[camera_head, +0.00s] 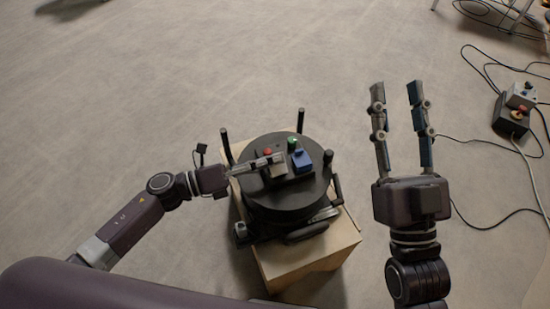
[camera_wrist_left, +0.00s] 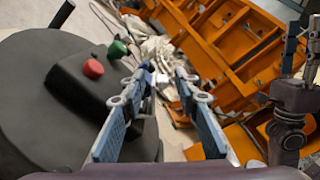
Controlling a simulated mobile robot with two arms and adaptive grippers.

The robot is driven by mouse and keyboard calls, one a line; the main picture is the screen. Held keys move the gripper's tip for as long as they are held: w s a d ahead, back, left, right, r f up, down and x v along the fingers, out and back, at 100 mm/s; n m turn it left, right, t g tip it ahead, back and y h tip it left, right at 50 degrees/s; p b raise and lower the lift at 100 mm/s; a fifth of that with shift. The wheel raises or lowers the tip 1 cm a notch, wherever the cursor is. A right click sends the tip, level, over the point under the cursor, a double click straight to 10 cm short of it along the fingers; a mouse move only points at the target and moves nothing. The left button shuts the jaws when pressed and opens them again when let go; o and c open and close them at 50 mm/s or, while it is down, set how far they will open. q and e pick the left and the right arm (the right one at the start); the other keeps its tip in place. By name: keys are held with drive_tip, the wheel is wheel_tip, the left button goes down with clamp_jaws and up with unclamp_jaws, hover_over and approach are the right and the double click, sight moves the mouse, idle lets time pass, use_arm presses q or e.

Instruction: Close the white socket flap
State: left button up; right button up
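A round black device (camera_head: 285,208) carries a blue socket box (camera_head: 301,161), a red button (camera_head: 267,152) and a green knob (camera_head: 292,142). I cannot clearly make out the white socket flap. My left gripper (camera_head: 278,158) is over the device's top, just left of the blue box. In the left wrist view its fingers (camera_wrist_left: 164,74) are apart, with nothing clearly held between them. The red button (camera_wrist_left: 93,68) and green knob (camera_wrist_left: 118,49) lie to their left; the blue box is mostly hidden. My right gripper (camera_head: 396,86) is open and empty, right of the device.
The device stands on a wooden box (camera_head: 335,246), with upright black posts (camera_head: 226,146) around it. Orange frames (camera_wrist_left: 225,50) lie beyond in the left wrist view. A control box with cables (camera_head: 511,114) lies at the far right. Open floor surrounds the box.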

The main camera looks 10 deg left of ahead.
use_arm(q)
drive_tip(key=v, duration=1.1)
